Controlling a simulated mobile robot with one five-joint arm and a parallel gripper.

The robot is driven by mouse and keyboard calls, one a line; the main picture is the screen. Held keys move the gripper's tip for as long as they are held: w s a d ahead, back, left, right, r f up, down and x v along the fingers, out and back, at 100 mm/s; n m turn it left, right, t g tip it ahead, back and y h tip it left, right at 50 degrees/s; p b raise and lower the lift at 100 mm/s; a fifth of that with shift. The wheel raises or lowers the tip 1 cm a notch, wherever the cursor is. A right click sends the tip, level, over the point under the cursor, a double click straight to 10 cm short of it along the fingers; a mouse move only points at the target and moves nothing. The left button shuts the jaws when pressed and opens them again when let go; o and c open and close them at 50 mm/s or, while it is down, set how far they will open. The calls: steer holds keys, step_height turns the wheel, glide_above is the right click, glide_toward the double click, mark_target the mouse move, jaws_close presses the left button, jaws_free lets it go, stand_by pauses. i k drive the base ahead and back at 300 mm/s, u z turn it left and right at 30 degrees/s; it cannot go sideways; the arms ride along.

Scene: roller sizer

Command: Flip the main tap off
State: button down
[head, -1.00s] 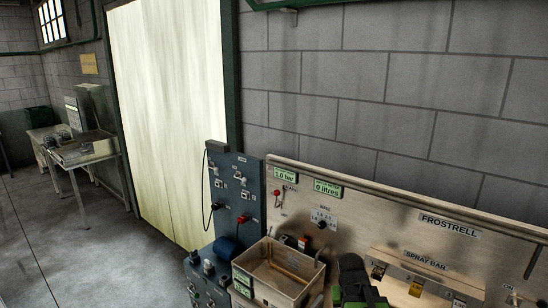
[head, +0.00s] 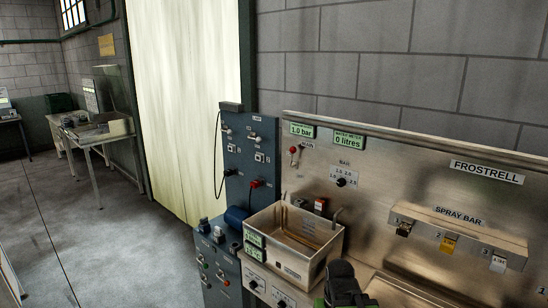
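The main tap is a small lever with a red knob (head: 293,150) on the steel wall panel, below the green "1.0 bar" display. A label that seems to read "MAIN" is beside it. The red knob is at the top of the lever, with a short stem below; its exact angle is too small to tell. A black and green part (head: 342,284) at the bottom edge, right of the steel basin, seems to be the end of my arm. It is well below and to the right of the tap, apart from it. I cannot make out its fingers.
A steel basin (head: 268,249) juts out below the tap. A blue-grey control panel (head: 236,182) with switches and cables stands left. A "BAR" dial (head: 341,182) is right of the tap. The spray bar (head: 455,222) juts out at right. The floor at left is mostly clear.

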mark_target(293, 150)
steer(key=u, duration=0.65)
steer(key=i, duration=1.15)
steer(key=u, duration=0.9)
steer(key=i, duration=1.9)
steer(key=z, duration=0.15)
